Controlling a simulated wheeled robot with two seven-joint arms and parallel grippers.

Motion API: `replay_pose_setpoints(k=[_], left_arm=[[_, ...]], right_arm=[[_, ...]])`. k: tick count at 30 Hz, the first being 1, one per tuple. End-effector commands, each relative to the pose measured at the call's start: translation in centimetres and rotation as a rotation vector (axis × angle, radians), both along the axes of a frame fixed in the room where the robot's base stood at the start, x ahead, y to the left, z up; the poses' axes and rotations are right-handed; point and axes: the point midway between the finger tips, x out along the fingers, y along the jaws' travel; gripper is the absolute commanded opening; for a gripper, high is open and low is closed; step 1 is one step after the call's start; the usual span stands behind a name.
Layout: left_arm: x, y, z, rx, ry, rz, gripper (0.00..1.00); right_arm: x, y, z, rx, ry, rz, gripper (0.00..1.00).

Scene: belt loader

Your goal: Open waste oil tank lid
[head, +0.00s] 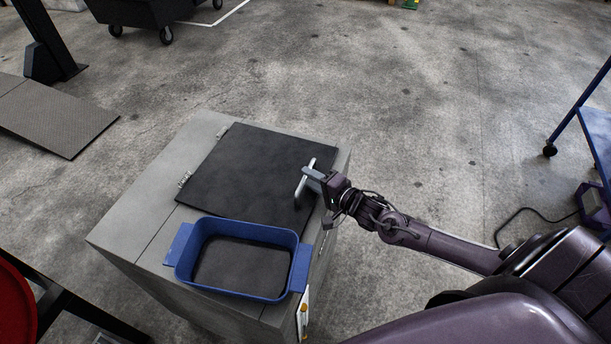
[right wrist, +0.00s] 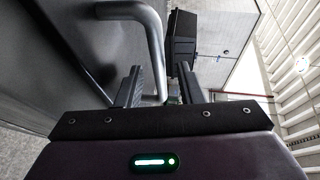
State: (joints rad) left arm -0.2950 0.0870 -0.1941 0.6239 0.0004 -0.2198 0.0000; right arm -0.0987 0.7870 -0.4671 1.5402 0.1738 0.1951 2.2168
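The waste oil tank (head: 155,200) is a grey box in the middle of the head view. Its flat black lid (head: 245,165) lies shut on top, with hinges along its left side. A grey bar handle (head: 303,188) stands at the lid's right edge. My right gripper (head: 314,180) is at this handle. In the right wrist view, the handle bar (right wrist: 156,45) passes between the two fingers of the right gripper (right wrist: 161,84). The fingers stand apart, with a visible gap beside the bar. My left gripper is not in view.
A blue open tray (head: 185,262) sits on the tank top in front of the lid, close to its edge. A red round object (head: 14,305) is at the lower left. A blue-framed cart (head: 585,110) stands at the right. The floor behind the tank is clear.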

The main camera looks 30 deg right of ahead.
Motion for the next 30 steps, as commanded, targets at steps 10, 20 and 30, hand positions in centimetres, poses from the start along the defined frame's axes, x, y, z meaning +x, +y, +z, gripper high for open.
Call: replay_pose_setpoints(k=[10, 20, 30], left_arm=[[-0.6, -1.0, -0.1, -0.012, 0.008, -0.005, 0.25], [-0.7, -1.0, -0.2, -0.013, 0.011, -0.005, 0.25], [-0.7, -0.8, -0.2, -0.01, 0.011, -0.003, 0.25]], right_arm=[[2.2, 0.8, -0.5, -0.001, 0.002, 0.0, 0.34], [2.2, 0.8, -0.5, -0.001, 0.002, 0.0, 0.2], [2.2, 0.7, -0.5, -0.001, 0.002, -0.001, 0.0]])
